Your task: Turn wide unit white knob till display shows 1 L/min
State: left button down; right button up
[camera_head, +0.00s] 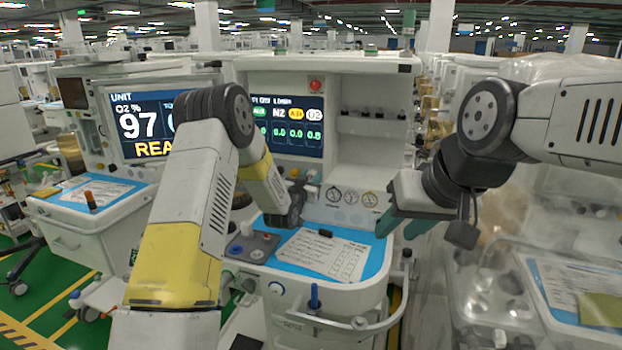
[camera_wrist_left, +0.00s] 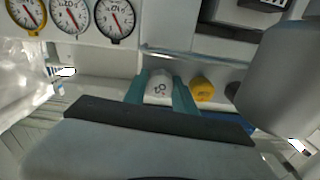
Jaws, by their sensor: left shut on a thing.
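The wide unit's display (camera_head: 286,122) shows N2, Air and O2 columns; the small figures look like 0.0, 0.0 and about 0.8, though the last is hard to read. In the left wrist view, my left gripper (camera_wrist_left: 162,90) has its teal fingers on both sides of the white knob (camera_wrist_left: 159,85) marked O2, shut on it. In the head view, my left wrist and forearm hide the fingers and the white knob. My right gripper (camera_head: 405,222) hangs in front of the unit's right side, with its teal fingers apart and nothing between them.
A yellow knob (camera_wrist_left: 201,89) sits just right of the white one. Round gauges (camera_wrist_left: 70,15) are on the panel. The blue worktop (camera_head: 372,270) holds a printed sheet (camera_head: 323,254). A narrower unit with a display reading 97 (camera_head: 140,124) stands left.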

pick_arm(q)
jog(key=shift+n, duration=0.5)
jog(key=c, duration=1.3)
grip_release()
jog(key=v, duration=0.8)
